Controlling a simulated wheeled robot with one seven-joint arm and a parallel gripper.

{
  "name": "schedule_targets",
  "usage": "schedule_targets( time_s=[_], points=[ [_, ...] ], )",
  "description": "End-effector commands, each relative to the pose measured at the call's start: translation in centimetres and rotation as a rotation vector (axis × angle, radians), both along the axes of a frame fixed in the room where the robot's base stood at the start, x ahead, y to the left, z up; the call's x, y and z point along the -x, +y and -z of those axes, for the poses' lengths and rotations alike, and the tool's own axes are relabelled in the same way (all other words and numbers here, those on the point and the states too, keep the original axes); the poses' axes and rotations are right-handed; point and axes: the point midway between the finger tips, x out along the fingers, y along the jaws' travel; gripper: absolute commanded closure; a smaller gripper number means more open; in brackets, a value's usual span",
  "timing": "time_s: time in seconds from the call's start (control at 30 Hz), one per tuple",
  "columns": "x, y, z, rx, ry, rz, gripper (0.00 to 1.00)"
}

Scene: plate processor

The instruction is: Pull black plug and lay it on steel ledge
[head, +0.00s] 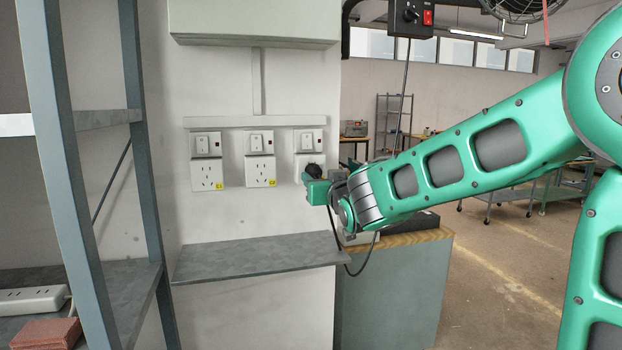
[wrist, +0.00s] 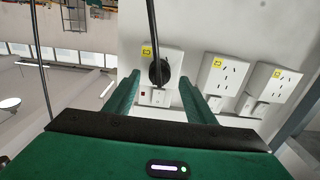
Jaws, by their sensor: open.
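The black plug (head: 313,170) is in the rightmost of three wall sockets, its round body partly hidden by my gripper (head: 316,188) in the head view. In the wrist view the plug (wrist: 158,72) sits in its socket plate, with its black cable running up the picture. My gripper (wrist: 158,84) is open, with one green finger on each side of the plug. I cannot tell whether the fingers touch it. The steel ledge (head: 255,257) is a grey shelf on the wall below the sockets, bare on top.
Two empty sockets (head: 207,175) (head: 260,171) with yellow labels are left of the plug. A blue-grey rack (head: 70,180) stands at the left. The plug's cable (head: 359,273) loops past the ledge's right end, by a grey cabinet (head: 395,295) with a wooden top.

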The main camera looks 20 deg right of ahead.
Motion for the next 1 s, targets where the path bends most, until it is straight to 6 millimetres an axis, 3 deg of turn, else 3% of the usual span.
schedule_targets(
  time_s=[0.4,1.0],
  points=[
    [-4.4,-0.1,0.1,0.0,0.0,0.002,0.5],
    [-5.0,-0.1,0.0,0.0,0.0,0.001,0.5]
  ],
)
